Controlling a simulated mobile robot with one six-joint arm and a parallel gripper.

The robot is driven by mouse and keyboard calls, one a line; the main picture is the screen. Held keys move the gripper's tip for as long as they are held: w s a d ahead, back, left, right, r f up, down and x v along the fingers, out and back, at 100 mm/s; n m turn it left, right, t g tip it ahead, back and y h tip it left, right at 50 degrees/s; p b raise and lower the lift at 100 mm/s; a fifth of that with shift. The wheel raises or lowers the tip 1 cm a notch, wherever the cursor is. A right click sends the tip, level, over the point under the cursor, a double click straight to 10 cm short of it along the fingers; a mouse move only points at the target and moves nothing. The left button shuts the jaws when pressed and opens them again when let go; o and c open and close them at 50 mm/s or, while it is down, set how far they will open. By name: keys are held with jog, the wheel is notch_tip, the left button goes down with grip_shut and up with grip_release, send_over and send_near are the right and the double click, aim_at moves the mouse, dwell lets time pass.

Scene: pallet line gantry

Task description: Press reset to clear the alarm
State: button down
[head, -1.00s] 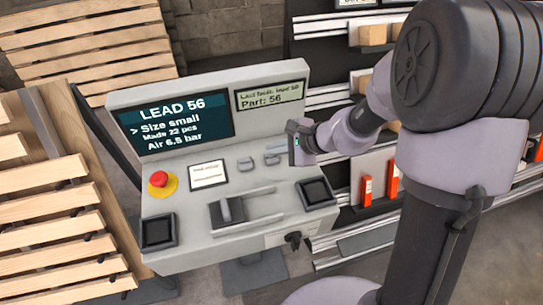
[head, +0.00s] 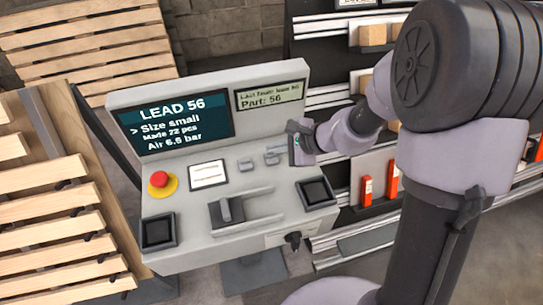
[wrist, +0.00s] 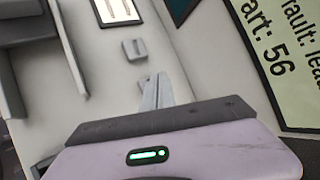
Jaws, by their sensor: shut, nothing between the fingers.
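The grey control console (head: 190,255) stands in front of me. Its dark screen (head: 170,124) reads "LEAD 56", "Size small", "Made 22 pcs", "Air 6.5 bar". A pale green display (head: 270,95) beside it reads "Part: 56". On the panel are a red mushroom button on a yellow ring (head: 160,181), a white label card (head: 208,174) and a small grey switch (head: 245,164). I cannot make out a reset marking. My gripper (head: 270,156) is shut and empty over the panel, right of that switch. In the wrist view its fingertips (wrist: 155,86) are close to the switch (wrist: 133,49); contact cannot be told.
A grey lever (head: 228,210) in a dark slot and a long bar handle stand at the panel's front middle. Dark square pads (head: 158,232) (head: 316,192) flank them. Slatted wooden pallets (head: 45,190) are at left. Shelving with boxes (head: 373,35) stands behind at right.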

aim_at(275, 159)
jog(key=shift+f, duration=0.1)
jog(key=shift+f+b, duration=0.35)
jog(key=shift+b, duration=0.3)
jog(key=shift+f+b, duration=0.4)
jog(key=shift+b, duration=0.15)
dwell(0.5)
jog(key=shift+r+p, duration=0.6)
jog(key=shift+r, duration=0.25)
jog(key=shift+r, duration=0.1)
notch_tip(275, 159, up, 5)
jog(key=p, duration=0.4)
